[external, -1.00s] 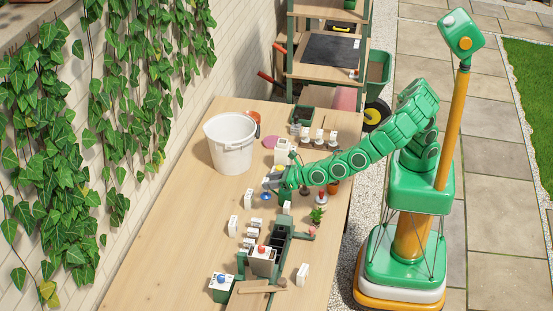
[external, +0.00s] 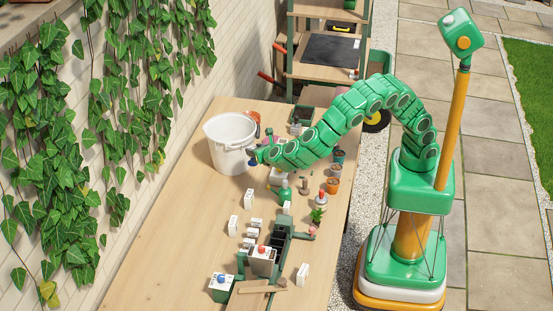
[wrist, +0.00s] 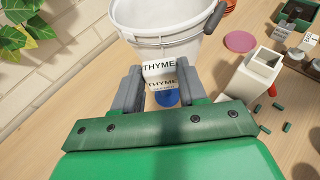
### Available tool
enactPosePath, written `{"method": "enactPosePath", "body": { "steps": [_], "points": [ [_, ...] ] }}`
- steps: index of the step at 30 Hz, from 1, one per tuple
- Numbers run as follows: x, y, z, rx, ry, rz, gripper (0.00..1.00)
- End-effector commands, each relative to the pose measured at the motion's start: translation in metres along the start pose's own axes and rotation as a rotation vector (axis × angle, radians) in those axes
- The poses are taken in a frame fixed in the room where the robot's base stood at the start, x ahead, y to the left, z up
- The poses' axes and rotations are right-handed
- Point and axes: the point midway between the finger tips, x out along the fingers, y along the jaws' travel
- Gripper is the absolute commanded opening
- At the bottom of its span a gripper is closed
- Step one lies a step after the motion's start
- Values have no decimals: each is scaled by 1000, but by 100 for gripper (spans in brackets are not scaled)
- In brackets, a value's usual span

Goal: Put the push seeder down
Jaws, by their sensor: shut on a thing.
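My gripper (wrist: 160,84) is shut on a small white thing labelled THYME with a round blue part, which I take to be the push seeder (wrist: 158,71). Its label faces the wrist camera, and the fingers hide its sides.
The white bucket (external: 230,148) stands just beyond my gripper. A white square container (wrist: 256,78) stands to the right, with green pellets (wrist: 265,128) near it. Small white blocks and a dark green tray (external: 280,232) fill the table's near middle. The table's left strip (external: 190,215) is bare.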

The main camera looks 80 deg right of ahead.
Motion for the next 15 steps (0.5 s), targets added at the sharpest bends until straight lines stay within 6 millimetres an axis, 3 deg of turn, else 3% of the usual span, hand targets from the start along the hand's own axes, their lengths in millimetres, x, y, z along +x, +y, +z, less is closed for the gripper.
{"method": "enactPosePath", "body": {
  "steps": [5,15],
  "points": [
    [11,-2,-1,18,2,-38,11],
    [33,31,-10,18,1,-38,11]
  ]
}}
